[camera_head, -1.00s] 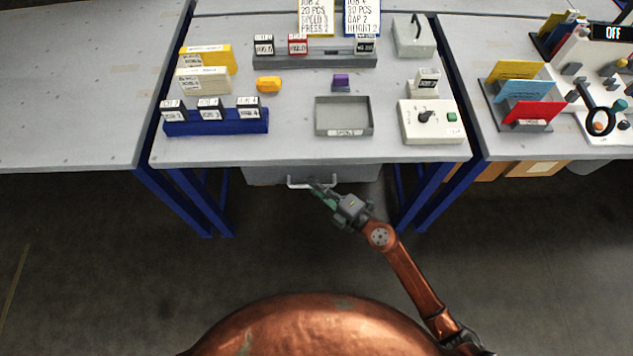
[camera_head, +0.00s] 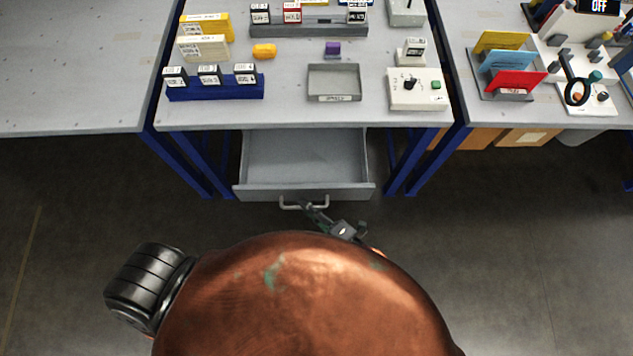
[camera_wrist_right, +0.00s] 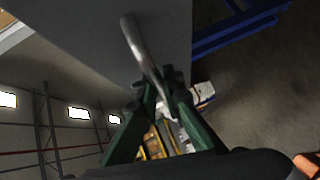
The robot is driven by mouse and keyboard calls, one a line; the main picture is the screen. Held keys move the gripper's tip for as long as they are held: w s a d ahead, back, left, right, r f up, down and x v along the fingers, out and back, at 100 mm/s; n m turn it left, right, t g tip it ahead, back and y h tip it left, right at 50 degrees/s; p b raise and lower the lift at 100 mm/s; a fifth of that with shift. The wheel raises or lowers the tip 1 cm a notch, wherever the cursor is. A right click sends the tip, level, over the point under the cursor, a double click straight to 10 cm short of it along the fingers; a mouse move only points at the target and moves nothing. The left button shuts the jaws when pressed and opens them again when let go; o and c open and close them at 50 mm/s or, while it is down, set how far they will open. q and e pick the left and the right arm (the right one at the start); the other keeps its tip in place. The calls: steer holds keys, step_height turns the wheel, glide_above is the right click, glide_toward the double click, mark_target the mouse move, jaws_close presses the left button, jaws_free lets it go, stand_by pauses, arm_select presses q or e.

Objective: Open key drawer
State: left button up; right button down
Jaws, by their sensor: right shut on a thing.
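The grey key drawer (camera_head: 300,193) hangs under the middle table and is pulled well out, its inside showing in the head view. The part of its floor in sight looks bare. Its pale bar handle (camera_head: 290,203) is on the front panel. My right gripper (camera_head: 311,211) is at the handle's right part, shut on it. In the right wrist view the green fingers (camera_wrist_right: 163,92) close around the handle bar (camera_wrist_right: 142,48), with the grey drawer front (camera_wrist_right: 95,35) behind. My left gripper is not in view.
The table top (camera_head: 285,112) above the drawer carries a blue rack (camera_head: 215,90), a grey tray (camera_head: 334,97) and a white switch box (camera_head: 415,100). Blue table legs (camera_head: 405,165) stand on both sides of the drawer. My own copper body is close in front of it.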

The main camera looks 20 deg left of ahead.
steer(key=shift+s+d, duration=0.15)
steer(key=shift+s, duration=0.15)
steer(key=c, duration=2.1)
jaws_free()
steer(key=v, duration=1.2)
